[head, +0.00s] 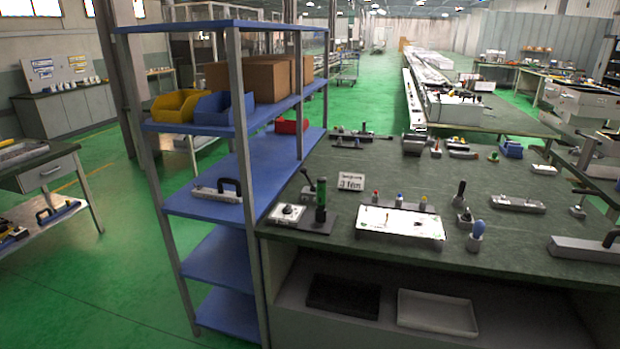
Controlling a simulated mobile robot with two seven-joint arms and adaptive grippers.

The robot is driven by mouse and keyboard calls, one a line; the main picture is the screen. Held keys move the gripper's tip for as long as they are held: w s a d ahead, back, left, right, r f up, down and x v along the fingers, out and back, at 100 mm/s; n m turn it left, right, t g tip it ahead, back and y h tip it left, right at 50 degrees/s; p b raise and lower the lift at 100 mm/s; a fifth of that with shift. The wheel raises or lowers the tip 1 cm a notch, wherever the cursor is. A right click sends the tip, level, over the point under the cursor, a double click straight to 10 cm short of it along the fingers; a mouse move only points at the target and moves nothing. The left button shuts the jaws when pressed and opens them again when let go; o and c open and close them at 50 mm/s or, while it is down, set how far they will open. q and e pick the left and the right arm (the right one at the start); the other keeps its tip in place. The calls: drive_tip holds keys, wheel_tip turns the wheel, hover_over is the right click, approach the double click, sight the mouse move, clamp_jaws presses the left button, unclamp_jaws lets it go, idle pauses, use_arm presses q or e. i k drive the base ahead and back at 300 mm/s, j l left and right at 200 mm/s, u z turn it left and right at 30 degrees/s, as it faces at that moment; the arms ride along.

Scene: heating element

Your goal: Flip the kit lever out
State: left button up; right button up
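I cannot tell for certain which part is the kit lever. A small fixture (288,213) with a pale plate and a round knob sits at the near left corner of the dark green workbench. Behind it a black-handled lever (307,181) stands up, tilted, beside an upright green cylinder (320,200). A white kit panel (400,222) lies to the right, with several small coloured pegs along its back edge. Neither of my grippers shows in the head view.
A blue shelf rack (208,204) stands left of the workbench (480,258) and holds a black-handled grey tool (219,190). A small sign (351,181) stands on the bench. Several tools lie at the bench's back and right. Green floor (110,270) is open at left.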

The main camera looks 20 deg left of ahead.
sight(304, 169)
drive_tip(key=i+j+z, duration=0.2)
drive_tip(key=i+j, duration=0.15)
drive_tip(key=j, duration=0.3)
drive_tip(key=i+j, duration=0.15)
drive_tip(key=j, duration=0.2)
drive_tip(key=i+j+z, duration=0.15)
drive_tip(key=j, duration=0.2)
drive_tip(key=i+j+z, duration=0.1)
drive_tip(key=j, duration=0.25)
drive_tip(key=i+j+z, duration=0.1)
drive_tip(key=j, duration=0.3)
drive_tip(key=i, duration=0.1)
